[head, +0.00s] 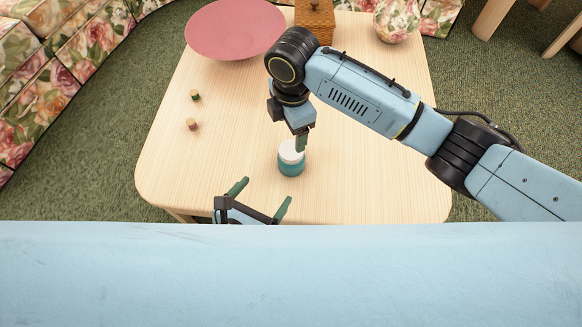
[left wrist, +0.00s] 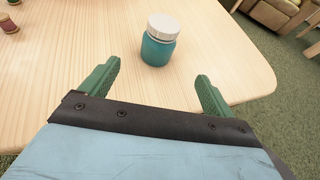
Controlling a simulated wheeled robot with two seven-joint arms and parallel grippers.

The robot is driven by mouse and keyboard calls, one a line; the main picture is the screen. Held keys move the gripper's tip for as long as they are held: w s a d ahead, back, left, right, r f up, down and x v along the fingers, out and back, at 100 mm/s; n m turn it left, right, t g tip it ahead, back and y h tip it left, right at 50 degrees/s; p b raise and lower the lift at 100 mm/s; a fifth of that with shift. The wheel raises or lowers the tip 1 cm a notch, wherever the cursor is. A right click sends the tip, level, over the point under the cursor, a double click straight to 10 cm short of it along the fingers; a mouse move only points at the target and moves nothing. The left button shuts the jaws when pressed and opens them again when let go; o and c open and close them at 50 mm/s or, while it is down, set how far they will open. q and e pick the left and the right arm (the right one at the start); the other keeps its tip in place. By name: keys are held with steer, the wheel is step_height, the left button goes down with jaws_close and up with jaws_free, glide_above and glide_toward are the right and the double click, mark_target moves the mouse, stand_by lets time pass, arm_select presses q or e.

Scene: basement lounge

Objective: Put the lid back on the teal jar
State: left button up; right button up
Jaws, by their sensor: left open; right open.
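The teal jar (head: 291,169) stands upright near the front middle of the wooden table. Its white lid (head: 288,153) sits on top of the jar mouth and looks level. The left wrist view also shows the jar (left wrist: 157,51) with the lid (left wrist: 163,25) on it. My right gripper (head: 301,144) points down over the jar and hides part of the lid in the head view; it is open, seen edge-on, and does not show in the left wrist view. My left gripper (head: 262,197) is open and empty at the table's front edge, short of the jar.
Two small spools, one green-ended (head: 196,95) and one reddish (head: 192,124), stand on the left of the table (head: 170,165). A pink bowl (head: 235,30), a wooden box (head: 314,18) and a floral round vase (head: 397,20) are at the back. The table's right front is clear.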

mark_target(285, 165)
arm_select(q)
steer(key=shift+r+m, duration=0.1)
steer(key=shift+m, duration=0.2)
arm_select(e)
steer(key=shift+r, duration=0.15)
arm_select(q)
steer(key=shift+w, duration=0.1)
steer(key=x, duration=1.3)
steer(key=shift+f, duration=0.25)
steer(key=shift+c, duration=0.2)
steer(key=c, duration=1.5)
jaws_close()
arm_select(e)
steer(key=shift+a+n, duration=0.1)
steer(key=shift+n, duration=0.2)
steer(key=shift+a+r+n, duration=0.1)
steer(key=shift+a+n, duration=0.25)
steer(key=shift+n, duration=0.75)
steer(key=shift+d+n, duration=0.5)
steer(key=shift+n, duration=0.5)
